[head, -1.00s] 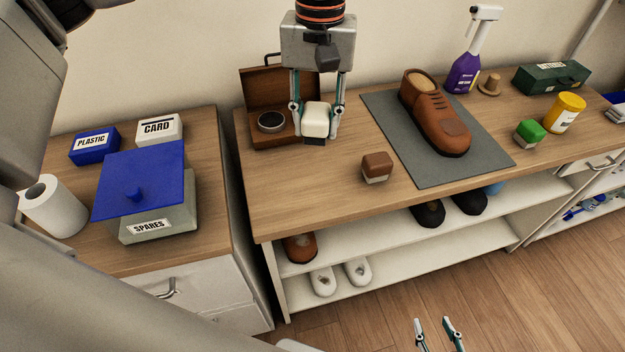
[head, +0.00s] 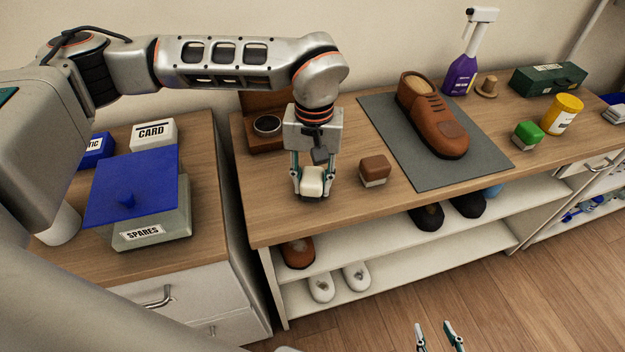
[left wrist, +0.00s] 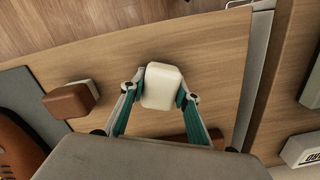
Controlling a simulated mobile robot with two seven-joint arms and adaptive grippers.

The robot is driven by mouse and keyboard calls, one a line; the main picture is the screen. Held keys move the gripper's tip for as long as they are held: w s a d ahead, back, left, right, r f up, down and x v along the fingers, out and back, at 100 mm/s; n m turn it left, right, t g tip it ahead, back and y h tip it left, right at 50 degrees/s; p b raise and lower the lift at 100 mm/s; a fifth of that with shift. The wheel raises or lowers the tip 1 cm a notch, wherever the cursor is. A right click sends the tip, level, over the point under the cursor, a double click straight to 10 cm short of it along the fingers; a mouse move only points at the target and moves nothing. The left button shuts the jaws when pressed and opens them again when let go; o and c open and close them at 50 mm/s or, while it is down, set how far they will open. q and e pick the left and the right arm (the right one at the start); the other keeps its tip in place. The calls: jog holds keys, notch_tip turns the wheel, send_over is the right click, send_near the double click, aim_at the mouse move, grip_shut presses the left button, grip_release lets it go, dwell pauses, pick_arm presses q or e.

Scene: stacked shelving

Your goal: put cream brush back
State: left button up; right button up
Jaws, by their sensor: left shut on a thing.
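The cream brush (head: 312,181) is a small block with a cream top and a dark lower part, in front of the open brown box (head: 254,139) in the head view. My left gripper (head: 311,188) points down and is shut on the cream brush, with a finger on each side; the left wrist view also shows the cream brush (left wrist: 162,86) between the fingertips. It is over the front part of the wooden bench; whether it touches the top I cannot tell. My right gripper (head: 437,338) shows at the bottom edge, fingers apart and empty.
A brown brush (head: 375,170) stands just right of my left gripper. A brown shoe (head: 432,115) lies on a grey mat (head: 471,173). A green brush (head: 527,135), yellow tub (head: 560,115) and purple spray bottle (head: 463,68) stand further right. The blue-lidded SPARES box (head: 132,185) is left.

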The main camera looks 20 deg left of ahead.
aim_at(314, 174)
pick_arm(q)
jog(key=o, duration=1.1)
jog(key=shift+f, duration=0.15)
jog(key=shift+c, duration=0.2)
jog(key=r, duration=1.2)
jog(key=shift+w+r, duration=0.15)
jog(key=shift+w, duration=0.05)
jog(key=shift+d, duration=0.1)
